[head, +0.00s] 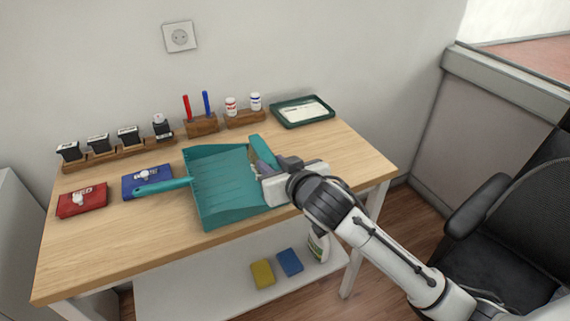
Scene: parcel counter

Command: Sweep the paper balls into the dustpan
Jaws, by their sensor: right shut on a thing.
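The teal dustpan (222,178) lies on the wooden table, its handle (162,187) pointing left across the blue box's front edge. My right gripper (262,172) is at the dustpan's right side, shut on a teal piece (259,146) that looks like the hand brush. The gripper hides most of the brush and part of the dustpan's open side. A small pale spot beside the fingertips may be a paper ball, but I cannot tell. No paper ball shows clearly elsewhere on the table. My left gripper is out of view.
Red (70,206) and blue (133,186) boxes lie at the left. Behind stand a stamp rack (110,154), a pen holder (203,128), a bottle holder (245,120) and a green tray (316,122). The front left and right of the table (362,158) are clear. A black chair (510,210) stands right.

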